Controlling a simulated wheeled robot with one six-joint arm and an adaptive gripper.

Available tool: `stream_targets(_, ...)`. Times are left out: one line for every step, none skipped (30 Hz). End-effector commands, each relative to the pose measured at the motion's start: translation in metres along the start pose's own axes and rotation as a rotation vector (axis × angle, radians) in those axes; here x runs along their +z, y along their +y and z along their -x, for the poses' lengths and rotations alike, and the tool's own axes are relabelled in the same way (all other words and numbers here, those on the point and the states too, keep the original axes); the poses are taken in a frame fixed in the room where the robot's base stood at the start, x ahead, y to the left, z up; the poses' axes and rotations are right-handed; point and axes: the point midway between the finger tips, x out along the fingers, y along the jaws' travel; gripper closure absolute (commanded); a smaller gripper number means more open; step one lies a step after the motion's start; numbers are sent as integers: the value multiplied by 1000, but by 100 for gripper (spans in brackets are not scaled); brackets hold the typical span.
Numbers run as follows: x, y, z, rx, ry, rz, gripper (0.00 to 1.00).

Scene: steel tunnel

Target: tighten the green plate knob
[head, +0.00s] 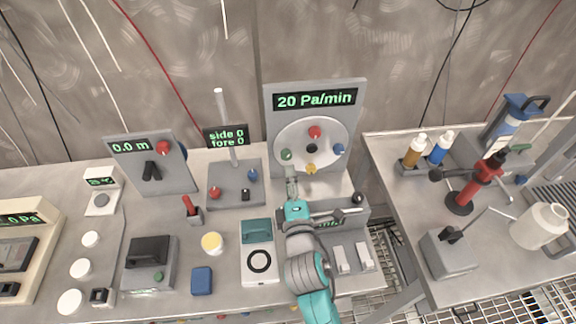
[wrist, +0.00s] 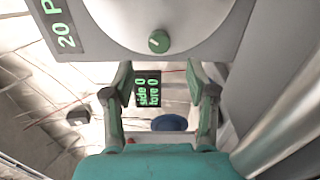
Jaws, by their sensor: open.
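The green plate knob (head: 286,155) is on the left of a round white plate (head: 325,139), on an upright grey panel reading 20 Pa/min. Red (head: 314,132), blue (head: 339,149) and yellow (head: 311,168) knobs share the plate, around a black centre. My gripper (head: 290,177) is just below the green knob in the head view. In the wrist view my gripper (wrist: 160,76) is open and empty, its two fingers wide apart. There the green knob (wrist: 159,41) with its pale pointer line lies beyond the fingertips, centred between them and apart from them.
A small "side 0 fore 0" display (head: 226,136) on a post stands left of the panel. A grey box with levers (head: 345,258) stands close right of my arm, and a white device with a ring (head: 259,262) close left. The right table holds bottles and a red tool (head: 467,192).

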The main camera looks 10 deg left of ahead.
Motion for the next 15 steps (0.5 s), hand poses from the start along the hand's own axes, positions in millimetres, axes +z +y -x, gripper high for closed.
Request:
stream_targets(0, -1, 9, -1, 1, 0, 42)
stream_targets(0, -1, 13, -1, 2, 0, 42)
stream_targets(-1, -1, 19, -2, 1, 0, 42)
stream_targets(-1, -1, 22, -1, 1, 0, 42)
stream_targets(-1, -1, 25, -1, 1, 0, 42)
stream_targets(0, 0, 28, -1, 1, 0, 42)
stream_targets(0, 0, 30, -1, 1, 0, 42)
stream_targets(0, 0, 32, -1, 1, 0, 42)
stream_targets(0, 0, 34, -1, 1, 0, 42)
stream_targets(0, 0, 35, -1, 1, 0, 42)
stream_targets(0, 0, 35, 0, 0, 0, 42)
stream_targets(0, 0, 36, 0, 0, 0, 42)
stream_targets(0, 0, 36, 0, 0, 0, 42)
stream_targets(0, 0, 36, 0, 0, 0, 42)
stream_targets(0, 0, 36, 0, 0, 0, 42)
